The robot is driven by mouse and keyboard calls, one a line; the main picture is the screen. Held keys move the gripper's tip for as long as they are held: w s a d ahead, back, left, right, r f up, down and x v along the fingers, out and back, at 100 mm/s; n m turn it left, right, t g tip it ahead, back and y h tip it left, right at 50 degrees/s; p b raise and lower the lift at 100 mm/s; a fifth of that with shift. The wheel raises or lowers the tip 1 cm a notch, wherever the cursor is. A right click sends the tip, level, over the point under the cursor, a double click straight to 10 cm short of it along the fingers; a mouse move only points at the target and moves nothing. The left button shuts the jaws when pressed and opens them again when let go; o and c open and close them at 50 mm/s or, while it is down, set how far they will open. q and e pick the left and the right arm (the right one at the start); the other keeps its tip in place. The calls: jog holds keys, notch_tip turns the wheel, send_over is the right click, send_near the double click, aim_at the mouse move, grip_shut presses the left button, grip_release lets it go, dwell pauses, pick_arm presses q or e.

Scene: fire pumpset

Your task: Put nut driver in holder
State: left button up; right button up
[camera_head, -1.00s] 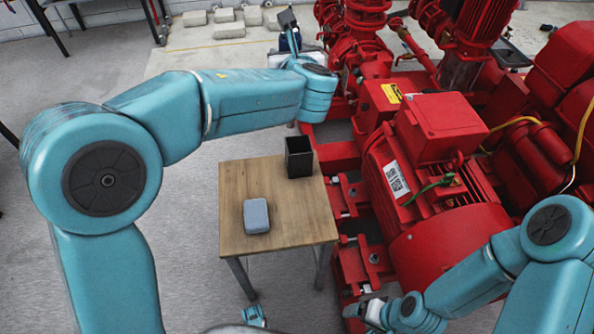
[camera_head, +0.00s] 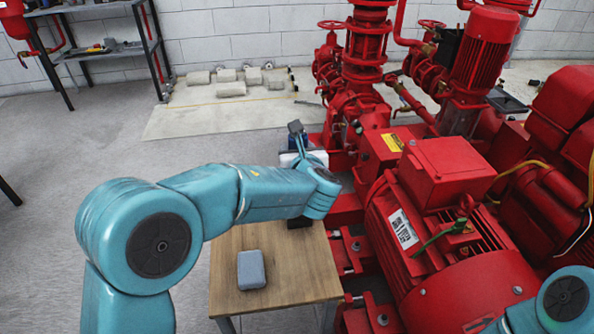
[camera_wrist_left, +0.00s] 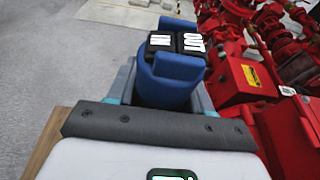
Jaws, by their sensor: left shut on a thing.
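My left gripper (camera_wrist_left: 163,90) is shut on a blue thing with a black top bearing white markings (camera_wrist_left: 172,70), which looks like the nut driver. The black holder (camera_head: 299,222) stands at the table's far right, mostly hidden behind my left forearm. My right gripper is out of view; only part of the right arm shows at the lower right.
A grey-blue box (camera_head: 251,270) lies on the wooden table (camera_head: 290,272). The red pumpset (camera_head: 410,200) stands close to the table's right side. A shelf (camera_head: 110,50) and pale blocks (camera_head: 230,82) are at the back. The floor left of the table is clear.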

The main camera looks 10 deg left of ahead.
pick_arm(q)
notch_tip(320, 180, down, 4)
jog(key=shift+f+b, duration=0.25)
jog(key=shift+b, duration=0.45)
jog(key=shift+f, duration=0.1)
jog(key=shift+f, duration=0.15)
jog(key=o, duration=1.2)
jog(key=shift+c, duration=0.2)
